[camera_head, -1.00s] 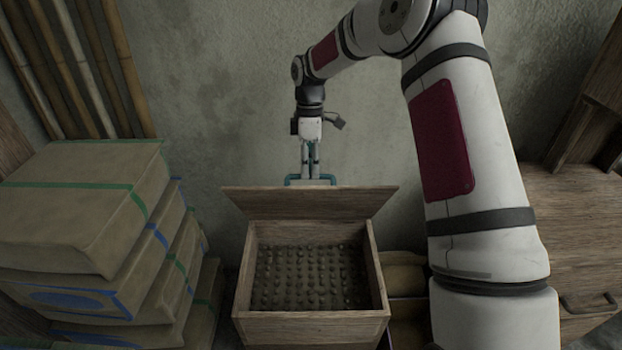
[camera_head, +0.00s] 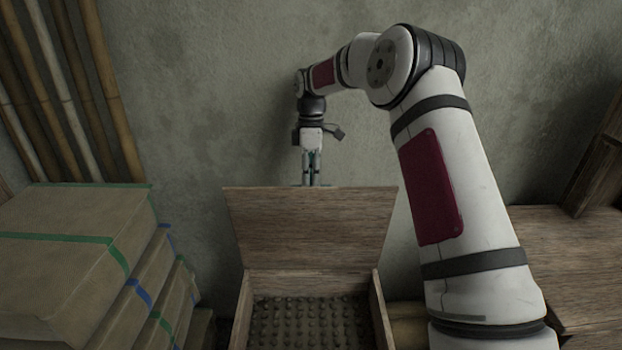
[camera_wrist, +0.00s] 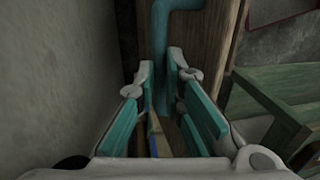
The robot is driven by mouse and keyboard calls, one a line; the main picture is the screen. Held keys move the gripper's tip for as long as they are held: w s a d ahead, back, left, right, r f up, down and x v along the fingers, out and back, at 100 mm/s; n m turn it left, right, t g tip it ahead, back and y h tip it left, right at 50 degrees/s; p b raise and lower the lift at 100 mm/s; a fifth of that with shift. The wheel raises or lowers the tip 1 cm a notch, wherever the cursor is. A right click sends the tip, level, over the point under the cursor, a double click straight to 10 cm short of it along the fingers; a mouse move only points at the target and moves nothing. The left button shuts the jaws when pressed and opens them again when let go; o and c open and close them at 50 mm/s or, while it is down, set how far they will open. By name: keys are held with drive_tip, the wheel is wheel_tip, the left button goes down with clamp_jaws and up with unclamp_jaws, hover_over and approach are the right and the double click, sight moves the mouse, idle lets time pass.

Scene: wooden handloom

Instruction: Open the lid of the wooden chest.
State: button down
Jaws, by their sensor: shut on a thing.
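The wooden chest (camera_head: 378,312) stands against the wall, low in the head view, with rows of small dark bumps visible inside. Its lid (camera_head: 310,228) is raised and stands steeply up at the back, its inner face showing. My gripper (camera_head: 312,180) is at the lid's top edge, fingers pointing down, the tips partly hidden behind the lid. In the wrist view my gripper (camera_wrist: 168,78) has teal-padded fingers on either side of the teal handle (camera_wrist: 174,22), which runs along the brown lid (camera_wrist: 208,45). It is shut on the handle.
Stacked wrapped bundles (camera_head: 75,260) with green and blue bands stand at the left. Bamboo poles (camera_head: 65,95) lean on the wall behind them. A wooden surface (camera_head: 570,255) is at the right. The plaster wall (camera_head: 220,90) is close behind my gripper.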

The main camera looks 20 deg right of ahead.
drive_tip(key=f, duration=0.2)
drive_tip(key=shift+s+f, duration=0.3)
drive_tip(key=shift+s, duration=0.1)
drive_tip(key=c, duration=2.1)
unclamp_jaws()
drive_tip(key=o, duration=0.5)
drive_tip(key=shift+w+f, duration=0.15)
drive_tip(key=shift+f, duration=0.1)
drive_tip(key=shift+c, duration=0.2)
drive_tip(key=shift+o, duration=0.2)
drive_tip(key=shift+w+r, duration=0.1)
drive_tip(key=shift+r, duration=5.15)
